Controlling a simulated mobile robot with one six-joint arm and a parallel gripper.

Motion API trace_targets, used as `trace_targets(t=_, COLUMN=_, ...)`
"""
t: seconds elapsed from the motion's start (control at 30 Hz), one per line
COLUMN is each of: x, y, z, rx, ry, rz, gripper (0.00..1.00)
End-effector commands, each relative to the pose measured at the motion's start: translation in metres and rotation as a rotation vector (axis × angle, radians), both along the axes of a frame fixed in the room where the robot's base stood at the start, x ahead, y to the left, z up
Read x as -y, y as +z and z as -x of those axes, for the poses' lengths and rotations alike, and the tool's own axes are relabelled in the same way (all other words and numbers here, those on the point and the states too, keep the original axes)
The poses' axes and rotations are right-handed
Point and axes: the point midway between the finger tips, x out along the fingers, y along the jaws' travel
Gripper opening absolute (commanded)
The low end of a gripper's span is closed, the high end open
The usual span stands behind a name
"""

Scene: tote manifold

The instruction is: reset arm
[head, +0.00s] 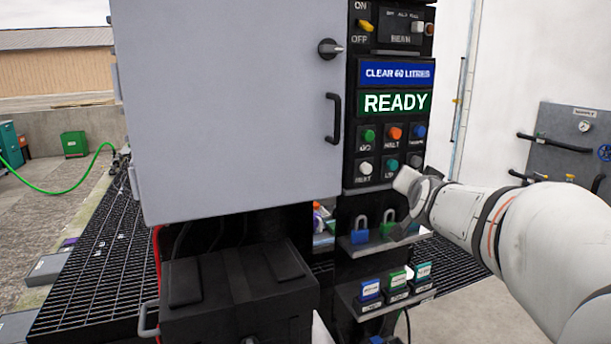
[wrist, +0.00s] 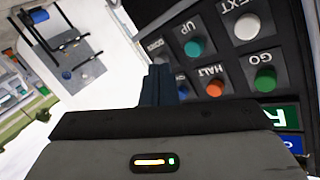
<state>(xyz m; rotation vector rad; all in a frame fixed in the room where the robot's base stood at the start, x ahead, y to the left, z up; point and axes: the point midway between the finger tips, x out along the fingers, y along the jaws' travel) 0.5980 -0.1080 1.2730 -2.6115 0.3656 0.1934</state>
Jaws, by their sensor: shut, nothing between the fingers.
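My arm (head: 530,225) reaches in from the right of the head view, its end close in front of the lower part of the button panel (head: 380,152). My gripper (wrist: 158,82) is shut and empty in the wrist view, its fingers over the edge of the panel. There the panel appears upside down, with the green GO (wrist: 265,78), white NEXT (wrist: 246,26), orange HALT (wrist: 215,88) and teal UP (wrist: 192,48) buttons. I cannot tell whether the fingertips touch the panel. In the head view the fingertips cannot be made out.
A grey cabinet door (head: 230,110) fills the left centre. The green display (head: 394,103) reads READY, below a blue sign (head: 396,73) reading CLEAR 60 LITRES. Padlocks (head: 360,232) and labelled blocks (head: 370,290) sit on shelves below. A grey gauge panel (head: 570,150) stands right.

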Motion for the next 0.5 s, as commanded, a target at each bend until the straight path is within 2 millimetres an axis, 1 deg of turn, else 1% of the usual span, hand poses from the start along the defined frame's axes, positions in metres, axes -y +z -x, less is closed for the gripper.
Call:
trace_targets(t=0.03, x=-0.023, y=-0.025, z=0.021, rx=-0.112, ry=0.067, rz=0.016, gripper=0.0)
trace_targets(t=0.07, x=-0.034, y=-0.041, z=0.033, rx=-0.182, ry=0.104, rz=0.03, gripper=0.0)
trace_targets(t=0.1, x=-0.048, y=-0.062, z=0.052, rx=-0.274, ry=0.154, rz=0.047, gripper=0.0)
trace_targets(t=0.17, x=-0.066, y=-0.092, z=0.082, rx=-0.411, ry=0.224, rz=0.074, gripper=0.0)
trace_targets(t=0.2, x=-0.076, y=-0.111, z=0.104, rx=-0.499, ry=0.268, rz=0.093, gripper=0.0)
trace_targets(t=0.27, x=-0.089, y=-0.138, z=0.139, rx=-0.63, ry=0.332, rz=0.122, gripper=0.0)
trace_targets(t=0.3, x=-0.095, y=-0.154, z=0.162, rx=-0.712, ry=0.371, rz=0.14, gripper=0.0)
trace_targets(t=0.37, x=-0.102, y=-0.175, z=0.195, rx=-0.827, ry=0.422, rz=0.167, gripper=0.0)
trace_targets(t=0.4, x=-0.105, y=-0.186, z=0.216, rx=-0.894, ry=0.452, rz=0.182, gripper=0.0)
trace_targets(t=0.5, x=-0.108, y=-0.208, z=0.258, rx=-1.032, ry=0.509, rz=0.216, gripper=0.0)
